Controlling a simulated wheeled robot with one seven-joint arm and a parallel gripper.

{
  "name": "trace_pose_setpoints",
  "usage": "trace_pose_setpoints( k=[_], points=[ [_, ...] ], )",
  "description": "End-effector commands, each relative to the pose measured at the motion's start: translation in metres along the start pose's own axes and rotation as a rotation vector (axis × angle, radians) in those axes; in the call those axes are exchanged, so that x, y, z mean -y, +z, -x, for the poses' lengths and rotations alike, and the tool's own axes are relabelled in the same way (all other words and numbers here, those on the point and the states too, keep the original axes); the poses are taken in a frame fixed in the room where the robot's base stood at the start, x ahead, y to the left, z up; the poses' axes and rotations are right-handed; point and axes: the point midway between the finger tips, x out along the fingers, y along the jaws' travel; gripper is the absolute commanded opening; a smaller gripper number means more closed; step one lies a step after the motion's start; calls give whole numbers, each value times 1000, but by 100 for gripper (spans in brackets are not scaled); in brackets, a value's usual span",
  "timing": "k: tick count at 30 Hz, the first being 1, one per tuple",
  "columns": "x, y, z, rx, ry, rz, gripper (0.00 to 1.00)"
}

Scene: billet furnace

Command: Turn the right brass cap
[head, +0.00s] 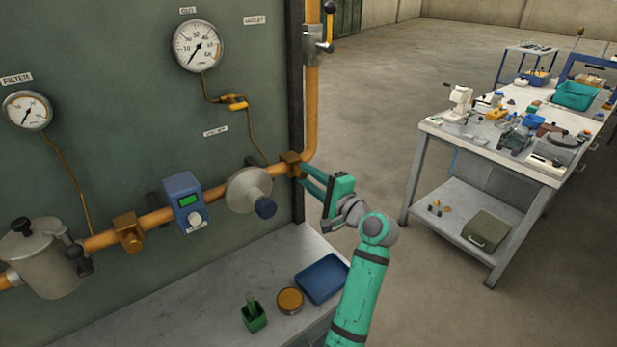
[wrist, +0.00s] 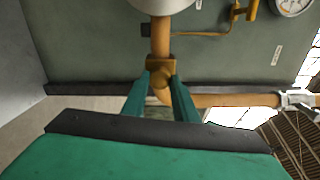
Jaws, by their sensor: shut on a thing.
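The right brass cap (head: 290,162) is a brown-gold block fitting on the orange pipe, right of the grey round housing and near the panel's right edge. My gripper (head: 302,173) reaches it from the right, its two green fingers shut on it. In the wrist view the cap (wrist: 161,66) shows at the far end of the fingers, and my gripper (wrist: 160,92) has one finger on each side of it. The fingers hide part of the cap. A similar left brass cap (head: 128,232) sits on the pipe farther left, apart from my gripper.
The grey round housing (head: 248,190) with a dark knob and the blue control box (head: 186,205) sit left of the cap. Below, a bench holds a blue tray (head: 322,278), a round tin (head: 290,301) and a green cup (head: 253,315). A cluttered workbench (head: 520,172) stands right; open floor lies between.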

Motion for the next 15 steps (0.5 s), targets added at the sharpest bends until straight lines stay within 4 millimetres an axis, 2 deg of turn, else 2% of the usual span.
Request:
trace_pose_setpoints(
  k=[15],
  points=[
    [1,-3,1,-6,-3,-87,4]
  ],
)
